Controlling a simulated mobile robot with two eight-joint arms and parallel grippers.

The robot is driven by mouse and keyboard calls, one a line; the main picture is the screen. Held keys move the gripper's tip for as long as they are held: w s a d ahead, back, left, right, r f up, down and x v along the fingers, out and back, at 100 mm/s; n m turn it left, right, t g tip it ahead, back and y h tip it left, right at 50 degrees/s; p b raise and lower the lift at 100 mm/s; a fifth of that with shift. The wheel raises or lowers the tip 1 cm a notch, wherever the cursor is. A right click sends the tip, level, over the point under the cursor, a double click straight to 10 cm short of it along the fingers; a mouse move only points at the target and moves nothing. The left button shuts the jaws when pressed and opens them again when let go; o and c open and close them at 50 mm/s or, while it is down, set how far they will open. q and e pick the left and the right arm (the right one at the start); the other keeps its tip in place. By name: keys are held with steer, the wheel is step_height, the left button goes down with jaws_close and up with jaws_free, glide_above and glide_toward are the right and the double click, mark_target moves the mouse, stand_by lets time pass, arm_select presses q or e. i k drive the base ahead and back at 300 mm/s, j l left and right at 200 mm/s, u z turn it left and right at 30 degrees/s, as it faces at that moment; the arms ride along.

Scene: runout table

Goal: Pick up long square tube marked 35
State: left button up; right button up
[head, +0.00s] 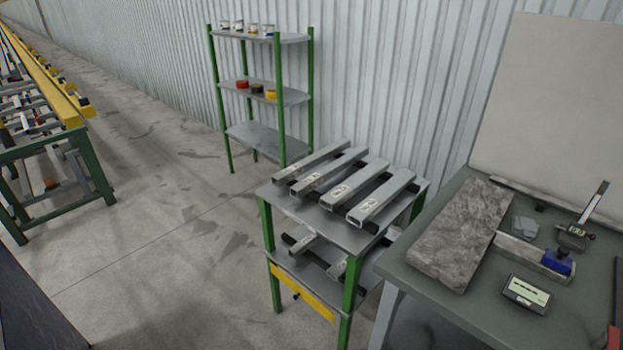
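Several long grey square tubes lie side by side on the top shelf of a green-legged table in the head view. The rightmost tube (383,197), the one left of it (352,182), a third (328,171) and the leftmost (312,160) all point their near ends at me. Each carries a small white label near its near end, but the numbers are too small to read. I cannot tell which tube is marked 35. More tubes (303,241) lie on the lower shelf, partly hidden by the top. Neither of my grippers is in view.
The tube table (343,231) stands beside a grey workbench (420,278) holding a stone slab (462,232), a caliper (593,203) and a small display box (526,292). A green rack (280,95) stands behind. A yellow-beamed runout table (72,115) is far left. The middle floor is clear.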

mark_target(284, 177)
steer(key=i+j+z, duration=0.1)
steer(key=i+j, duration=0.35)
steer(key=i+j+z, duration=0.15)
steer(key=i+j, duration=0.3)
steer(key=j, duration=0.15)
steer(key=i+j+z, duration=0.1)
steer(key=i+j, duration=0.3)
steer(key=j, duration=0.2)
